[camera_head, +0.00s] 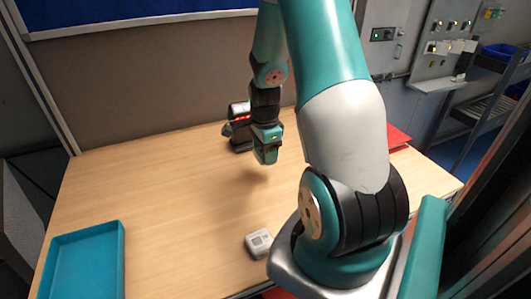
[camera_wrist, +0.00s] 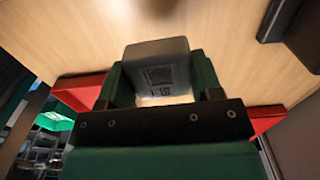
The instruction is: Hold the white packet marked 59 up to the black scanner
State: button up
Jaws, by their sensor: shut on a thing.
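My gripper (camera_head: 266,157) is above the table, pointing down, just right of and in front of the black scanner (camera_head: 238,128), which stands near the table's back and shows a red strip. In the wrist view my gripper (camera_wrist: 160,85) is shut on a pale grey-white packet (camera_wrist: 155,52). The packet's face carries a dark barcode-like patch and a short marking, upside down and too blurred to read surely. The held packet is mostly hidden in the head view. I cannot tell whether its code faces the scanner.
Another pale packet (camera_head: 260,242) with a label lies on the table near the front. A teal tray (camera_head: 118,262) is at the front left. A red thing (camera_head: 398,138) is partly hidden behind my arm. The table's left middle is clear.

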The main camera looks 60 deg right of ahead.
jog(key=w+f+b, duration=0.1)
jog(key=w+d+f, duration=0.1)
jog(key=w+f+b, duration=0.1)
jog(key=f, duration=0.1)
jog(key=shift+d+b, duration=0.3)
jog(key=shift+d, duration=0.1)
jog(key=shift+w+d+f, duration=0.15)
jog(key=shift+w+d, duration=0.05)
jog(key=shift+w, duration=0.15)
dwell(0.8)
